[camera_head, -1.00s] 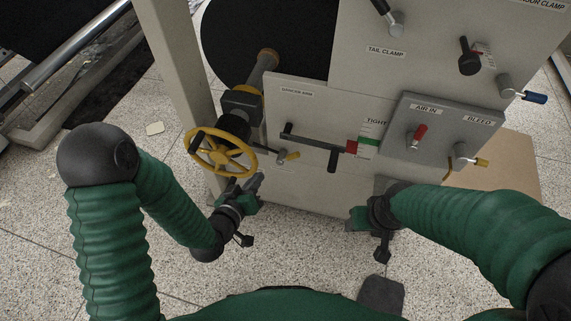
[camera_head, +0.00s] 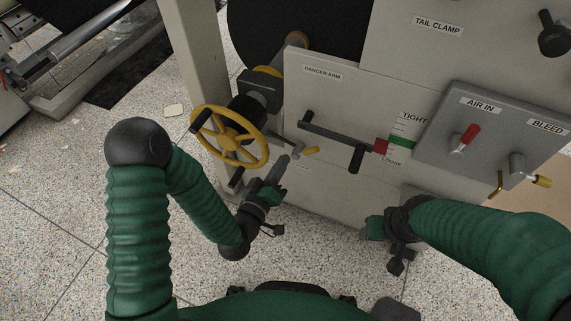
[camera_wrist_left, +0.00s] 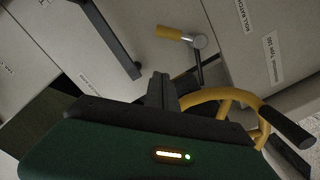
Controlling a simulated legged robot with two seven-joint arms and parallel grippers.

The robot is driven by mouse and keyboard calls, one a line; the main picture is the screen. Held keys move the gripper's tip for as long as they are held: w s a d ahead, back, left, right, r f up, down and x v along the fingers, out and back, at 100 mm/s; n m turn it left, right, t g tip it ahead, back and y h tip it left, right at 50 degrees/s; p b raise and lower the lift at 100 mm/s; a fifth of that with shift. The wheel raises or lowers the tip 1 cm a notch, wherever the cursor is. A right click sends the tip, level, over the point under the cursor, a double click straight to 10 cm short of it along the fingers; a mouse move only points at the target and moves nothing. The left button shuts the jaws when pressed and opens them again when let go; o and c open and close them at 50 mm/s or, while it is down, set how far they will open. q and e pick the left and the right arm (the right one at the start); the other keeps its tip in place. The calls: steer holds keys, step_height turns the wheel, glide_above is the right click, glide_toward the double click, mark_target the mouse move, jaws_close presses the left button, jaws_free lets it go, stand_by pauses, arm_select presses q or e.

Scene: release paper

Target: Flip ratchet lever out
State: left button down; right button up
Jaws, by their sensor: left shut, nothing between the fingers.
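A small metal lever with a yellow grip (camera_head: 311,151), which I take to be the ratchet lever, sticks out beside the yellow handwheel (camera_head: 262,150) on the machine. In the left wrist view the lever's yellow grip (camera_wrist_left: 174,33) is ahead of my fingers, with its metal shank running down toward the wheel. My left gripper (camera_head: 281,164) is shut and empty, just below and left of the lever, with a small gap in the wrist view. Its dark fingertips (camera_wrist_left: 161,82) are close together there. My right gripper (camera_head: 374,228) hangs low before the panel; its fingers do not show clearly.
The dancer arm's dark bar (camera_head: 336,138) crosses the panel right of the lever, by a red and green gauge (camera_head: 395,144). A grey box with a red-handled valve (camera_head: 466,137) is farther right. A pale upright post (camera_head: 192,75) stands left of the wheel.

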arm_select(q)
steer(key=b, duration=0.3)
glide_above(302, 153)
steer(key=s+a, duration=0.2)
steer(key=a, duration=0.1)
steer(key=d+f+b, duration=0.1)
steer(key=d+f, duration=0.1)
steer(key=shift+d+f+b, duration=0.15)
steer(key=shift+f+b, duration=0.15)
steer(key=shift+f, duration=0.1)
steer(key=shift+s+d+f, duration=0.1)
steer(key=shift+d+f, duration=0.1)
steer(key=shift+d, duration=0.15)
